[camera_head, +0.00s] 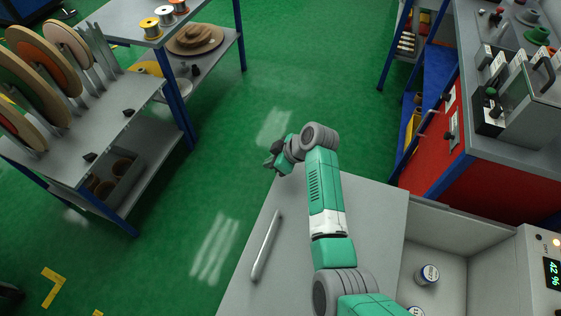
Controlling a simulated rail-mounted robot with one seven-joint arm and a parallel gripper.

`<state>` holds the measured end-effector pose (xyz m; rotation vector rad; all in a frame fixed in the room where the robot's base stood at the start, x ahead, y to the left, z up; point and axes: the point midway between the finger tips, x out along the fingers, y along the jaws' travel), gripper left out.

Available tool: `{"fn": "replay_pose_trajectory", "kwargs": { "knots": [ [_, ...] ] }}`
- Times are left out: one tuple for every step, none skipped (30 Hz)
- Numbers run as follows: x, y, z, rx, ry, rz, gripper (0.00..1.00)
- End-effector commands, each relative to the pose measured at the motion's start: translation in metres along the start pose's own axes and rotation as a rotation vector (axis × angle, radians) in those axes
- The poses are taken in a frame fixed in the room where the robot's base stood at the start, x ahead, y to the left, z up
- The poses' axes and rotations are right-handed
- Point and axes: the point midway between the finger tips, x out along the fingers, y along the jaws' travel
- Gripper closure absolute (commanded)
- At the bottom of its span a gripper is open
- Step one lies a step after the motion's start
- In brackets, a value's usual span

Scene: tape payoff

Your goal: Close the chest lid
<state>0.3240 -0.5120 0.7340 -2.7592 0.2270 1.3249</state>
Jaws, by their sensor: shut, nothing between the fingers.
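The chest (490,236) is a light grey box at the lower right, open at the top, with its inside in view. White cans (427,275) with dark labels stand in it; one is cut by the bottom edge. A flat grey panel, which looks like the lid (375,205), extends left of the opening. A long pale bar handle (266,246) runs near the panel's left edge. My gripper (270,163) is shut and empty, beyond the panel's far left corner and apart from the handle. My green arm crosses over the panel and hides part of it.
A control panel with a lit display (552,273) is at the chest's right. A red and blue workbench (435,150) with equipment stands behind. Shelves with reels (95,130) stand at left. Green floor (190,215) is clear between the shelves and the lid.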

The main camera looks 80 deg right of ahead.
Motion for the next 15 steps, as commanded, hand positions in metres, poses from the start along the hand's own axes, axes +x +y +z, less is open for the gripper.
{"fn": "replay_pose_trajectory", "kwargs": {
  "knots": [
    [0.016, -0.001, 0.003, -0.001, 0.000, -0.002, 1.00],
    [0.023, -0.001, 0.004, 0.000, -0.001, -0.002, 1.00],
    [0.030, 0.000, 0.003, 0.000, 0.000, -0.001, 1.00],
    [0.036, 0.000, 0.003, 0.000, 0.000, -0.001, 1.00],
    [0.034, 0.001, 0.006, 0.001, 0.000, 0.002, 1.00],
    [0.026, 0.001, 0.012, 0.002, -0.001, 0.004, 1.00],
    [0.023, 0.000, 0.016, 0.001, -0.002, 0.003, 1.00],
    [0.019, 0.001, 0.019, 0.001, -0.001, 0.004, 1.00],
    [0.016, 0.000, 0.022, 0.001, -0.001, 0.003, 1.00],
    [0.014, 0.000, 0.025, 0.000, -0.001, 0.003, 1.00],
    [0.012, 0.000, 0.026, 0.000, -0.001, 0.003, 1.00],
    [0.010, 0.000, 0.029, 0.000, -0.001, 0.002, 1.00],
    [0.009, 0.000, 0.030, 0.000, -0.001, 0.001, 1.00],
    [0.008, 0.000, 0.030, 0.000, -0.001, 0.001, 1.00],
    [0.007, 0.000, 0.031, 0.000, 0.000, 0.001, 1.00]
  ]
}}
